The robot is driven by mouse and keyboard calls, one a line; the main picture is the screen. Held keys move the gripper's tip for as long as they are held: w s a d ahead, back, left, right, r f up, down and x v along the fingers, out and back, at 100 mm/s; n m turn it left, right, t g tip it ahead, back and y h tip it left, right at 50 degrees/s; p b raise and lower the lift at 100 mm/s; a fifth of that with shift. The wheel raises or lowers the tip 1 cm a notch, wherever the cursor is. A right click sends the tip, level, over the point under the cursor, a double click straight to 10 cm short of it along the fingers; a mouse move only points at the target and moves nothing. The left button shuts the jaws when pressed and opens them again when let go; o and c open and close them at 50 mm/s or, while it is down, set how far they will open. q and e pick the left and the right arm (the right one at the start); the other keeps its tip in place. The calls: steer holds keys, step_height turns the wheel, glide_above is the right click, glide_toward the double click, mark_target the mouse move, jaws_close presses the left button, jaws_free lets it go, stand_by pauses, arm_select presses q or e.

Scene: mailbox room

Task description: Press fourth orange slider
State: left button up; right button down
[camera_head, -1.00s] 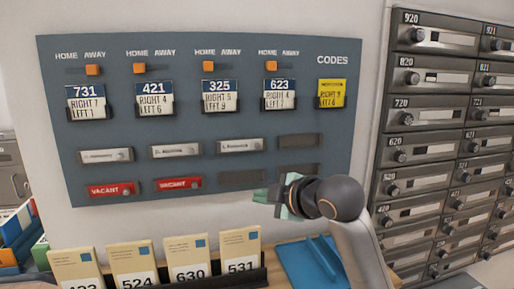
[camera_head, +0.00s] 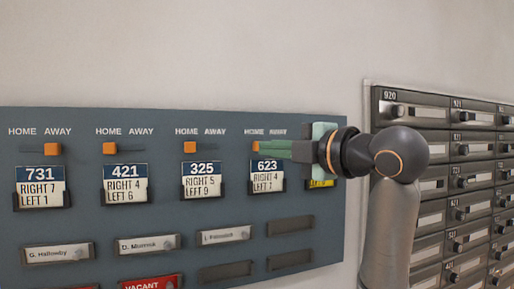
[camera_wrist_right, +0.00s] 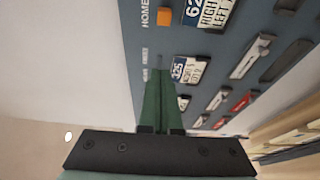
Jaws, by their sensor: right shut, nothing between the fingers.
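The fourth orange slider (camera_head: 256,145) sits above the 623 card, on the left, HOME end of its slot, partly behind my fingers. The right wrist view also shows an orange slider (camera_wrist_right: 164,16) by the word HOME, ahead of my fingertips. My right gripper (camera_head: 262,151) is shut and empty, its green fingers pointing left across the slot. In the head view the tips overlap the slider's lower right; I cannot tell if they touch it. The shut fingers also show in the right wrist view (camera_wrist_right: 160,75). My left gripper is out of view.
The blue-grey panel (camera_head: 95,218) carries other orange sliders above the 731 (camera_head: 54,149), 421 (camera_head: 110,148) and 325 (camera_head: 190,147) cards. The yellow codes card (camera_head: 320,184) is mostly behind my gripper. Grey mailboxes (camera_head: 465,175) stand at the right.

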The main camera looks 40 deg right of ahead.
mark_target(243, 146)
steer(key=w+p, duration=0.1)
steer(key=w, duration=0.6)
steer(key=w+a+p, duration=0.1)
steer(key=w, duration=0.2)
steer(key=shift+w+a+p, duration=0.1)
steer(key=shift+w+p, duration=0.1)
steer(key=shift+p, duration=0.1)
steer(key=d, duration=0.1)
steer(key=s+d, duration=0.1)
steer(key=d, duration=0.1)
steer(key=shift+s+d, duration=0.15)
steer(key=shift+d, duration=0.35)
steer(key=shift+d, duration=0.1)
steer(key=d, duration=0.2)
steer(key=s+d, duration=0.1)
steer(key=d, duration=0.2)
steer(key=shift+s+d+p, duration=0.2)
steer(key=shift+p, duration=0.15)
